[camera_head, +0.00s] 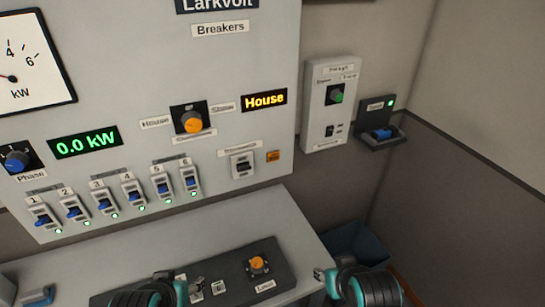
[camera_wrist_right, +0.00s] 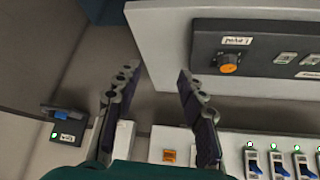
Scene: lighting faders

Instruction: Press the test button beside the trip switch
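The test button (camera_head: 273,157) is a small orange square on the grey breaker panel, just right of the trip switch (camera_head: 242,165), which has a white frame and a dark lever. The button also shows in the right wrist view (camera_wrist_right: 169,156), low between my finger bases; the trip switch is mostly hidden there behind a finger. My right gripper (camera_wrist_right: 157,72) is open and empty, fingers wide apart. In the head view it is at the bottom, below and right of the button, and apart from it. My left gripper (camera_head: 190,285) is at the bottom centre, its finger opening unclear.
Several numbered blue breakers (camera_head: 130,193) line the panel's lower left. A sloped desk carries a dark fader console (camera_head: 235,275) with an orange knob (camera_head: 258,264). Right of the panel are a white control box (camera_head: 327,105) and a black blue-switch unit (camera_head: 381,132). A blue bin (camera_head: 358,240) stands below.

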